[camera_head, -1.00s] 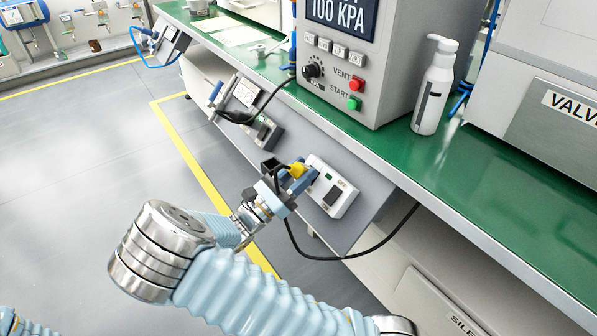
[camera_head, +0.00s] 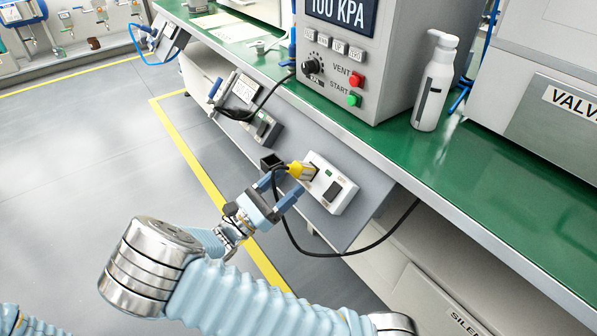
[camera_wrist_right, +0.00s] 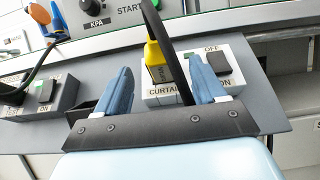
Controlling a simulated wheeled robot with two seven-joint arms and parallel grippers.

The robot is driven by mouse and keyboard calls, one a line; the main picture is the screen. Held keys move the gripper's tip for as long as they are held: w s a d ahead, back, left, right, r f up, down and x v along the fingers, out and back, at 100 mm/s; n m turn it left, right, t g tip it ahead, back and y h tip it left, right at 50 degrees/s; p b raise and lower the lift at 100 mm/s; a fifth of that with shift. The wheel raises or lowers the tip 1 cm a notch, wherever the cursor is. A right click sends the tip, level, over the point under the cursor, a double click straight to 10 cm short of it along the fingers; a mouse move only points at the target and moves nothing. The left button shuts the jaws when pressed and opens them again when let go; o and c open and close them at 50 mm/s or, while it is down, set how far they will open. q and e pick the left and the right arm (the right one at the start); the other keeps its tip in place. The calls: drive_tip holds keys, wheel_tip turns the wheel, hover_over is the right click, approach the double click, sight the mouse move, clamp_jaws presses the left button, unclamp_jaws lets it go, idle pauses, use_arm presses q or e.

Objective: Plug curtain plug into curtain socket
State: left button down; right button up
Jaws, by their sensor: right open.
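The yellow curtain plug (camera_head: 296,170) with its black cable meets the left part of the white curtain socket box (camera_head: 341,197). Its grey front end is against the box face; I cannot tell how deep it sits. My right gripper (camera_head: 282,187) is open and empty, a little back from the plug. In the right wrist view the plug (camera_wrist_right: 155,62) shows beyond and between the spread blue fingers (camera_wrist_right: 162,78), in front of the socket box (camera_wrist_right: 232,69) labelled CURTAIN. My left gripper is out of view.
A small black holder (camera_head: 270,160) is beside the plug. A grey switch box (camera_head: 265,129) with a cable is farther left on the sloped panel. The plug's black cable (camera_head: 345,256) loops below. The green bench (camera_head: 480,185) carries the press unit (camera_head: 370,60) and a white bottle (camera_head: 436,85).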

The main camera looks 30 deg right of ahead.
drive_tip(key=v, duration=0.8)
drive_tip(key=shift+a, duration=0.2)
drive_tip(key=shift+f, duration=0.15)
